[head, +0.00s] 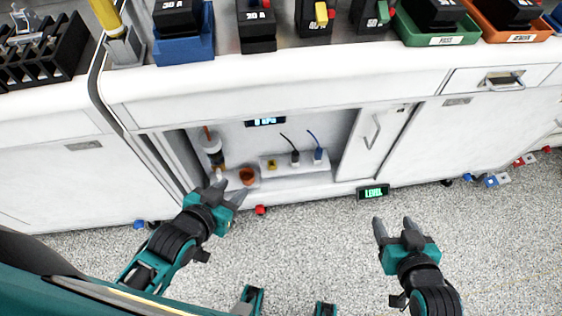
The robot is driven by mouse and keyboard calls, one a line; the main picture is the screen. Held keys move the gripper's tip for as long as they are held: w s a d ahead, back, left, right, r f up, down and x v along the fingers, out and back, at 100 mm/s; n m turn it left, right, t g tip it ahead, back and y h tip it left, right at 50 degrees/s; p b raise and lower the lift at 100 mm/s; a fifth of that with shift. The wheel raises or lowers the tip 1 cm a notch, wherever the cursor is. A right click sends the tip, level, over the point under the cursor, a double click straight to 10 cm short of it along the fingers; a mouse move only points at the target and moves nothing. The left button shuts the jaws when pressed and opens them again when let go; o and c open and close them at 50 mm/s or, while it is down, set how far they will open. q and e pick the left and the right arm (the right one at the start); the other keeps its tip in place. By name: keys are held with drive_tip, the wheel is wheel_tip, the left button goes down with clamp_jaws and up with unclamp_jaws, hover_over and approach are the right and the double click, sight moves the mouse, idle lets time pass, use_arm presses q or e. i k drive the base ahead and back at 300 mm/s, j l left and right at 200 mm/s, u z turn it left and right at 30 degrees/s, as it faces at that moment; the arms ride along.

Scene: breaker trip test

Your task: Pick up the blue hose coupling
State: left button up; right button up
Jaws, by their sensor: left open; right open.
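A small blue fitting (318,155) with a thin blue line rising from it stands at the right end of a low white step inside the open cabinet. It looks like the blue hose coupling, but it is too small to be sure. My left gripper (229,189) is open and empty at the front left of the cabinet opening, left of the blue fitting and apart from it. My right gripper (393,222) is open and empty above the floor, to the right of the opening.
On the step (275,174) are a black-lined fitting (294,157) and a yellow piece (271,163). The counter (300,88) overhangs.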

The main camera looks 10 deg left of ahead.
sight(318, 153)
drive_tip(key=i+u, duration=0.2)
drive_tip(key=u, duration=0.2)
drive_tip(key=i+l+u, duration=0.15)
drive_tip(key=u, duration=0.25)
drive_tip(key=i+l+u, duration=0.2)
drive_tip(key=u, duration=0.15)
